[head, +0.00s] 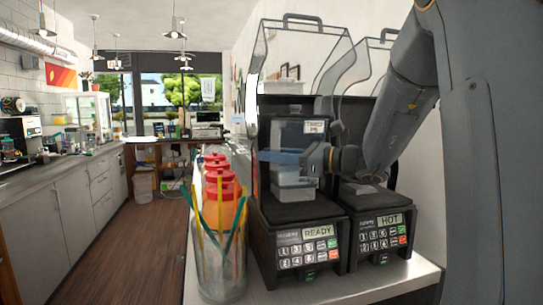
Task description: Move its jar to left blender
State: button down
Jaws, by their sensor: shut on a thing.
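The left blender (306,247) stands on the counter with its clear hood raised; its display reads READY. A clear jar with a dark upper part (290,130) and a small white label is upright inside its housing, over the base. My gripper (314,159) reaches in from the right and is shut on the jar at its right side. A blue bar (279,157) crosses the jar's front at gripper height. The arm hides part of the jar's right side. I cannot tell whether the jar's bottom touches the base.
The right blender (382,238) stands close beside, its hood also raised and its display reading HOT. Several red-capped bottles (220,183) line the counter to the left. A clear container of colored straws (220,258) stands at the front left. The aisle floor is clear.

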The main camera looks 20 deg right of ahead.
jog(key=shift+f, duration=0.3)
dwell(0.9)
jog(key=c, duration=1.6)
grip_release()
jog(key=shift+f, duration=0.25)
jog(key=shift+r+b+v, duration=0.2)
jog(key=shift+b+v, duration=1.15)
jog(key=shift+v, duration=2.6)
